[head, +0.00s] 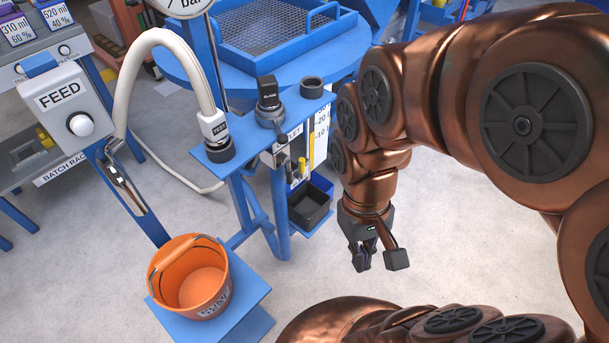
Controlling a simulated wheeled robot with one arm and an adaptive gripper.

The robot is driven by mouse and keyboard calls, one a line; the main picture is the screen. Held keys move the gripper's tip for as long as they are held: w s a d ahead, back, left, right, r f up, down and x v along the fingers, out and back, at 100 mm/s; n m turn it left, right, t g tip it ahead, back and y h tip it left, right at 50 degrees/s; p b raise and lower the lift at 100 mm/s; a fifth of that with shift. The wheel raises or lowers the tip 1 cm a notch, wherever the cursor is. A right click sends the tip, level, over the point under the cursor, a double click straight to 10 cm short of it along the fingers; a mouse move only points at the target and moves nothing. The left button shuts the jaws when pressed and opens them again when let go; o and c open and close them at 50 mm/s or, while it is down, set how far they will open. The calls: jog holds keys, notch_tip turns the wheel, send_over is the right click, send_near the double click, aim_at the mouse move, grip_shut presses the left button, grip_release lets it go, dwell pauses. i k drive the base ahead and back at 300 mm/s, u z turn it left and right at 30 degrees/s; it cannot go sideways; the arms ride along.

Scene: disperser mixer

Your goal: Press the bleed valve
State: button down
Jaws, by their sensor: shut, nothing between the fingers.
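I cannot read a bleed valve label for certain. A black upright valve head or lever (268,93) with small white lettering stands on a round grey base on the blue bracket (222,155), between a hose coupling and a black socket. A smaller black lever hangs below it beside a partly hidden label ending in "LET". My gripper (378,258) points down over the floor, right of and apart from the bracket. It is shut and empty.
A white hose (152,48) arches to the coupling (213,132). A grey FEED box (63,100) with a white knob stands left. An orange bucket (190,275) sits on a blue plate (250,325). A black bin (310,206) is below the bracket. Open floor lies around my gripper.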

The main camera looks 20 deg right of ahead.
aim_at(299, 174)
jog(key=z, duration=2)
jog(key=k, duration=1.2)
jog(key=u, duration=1.95)
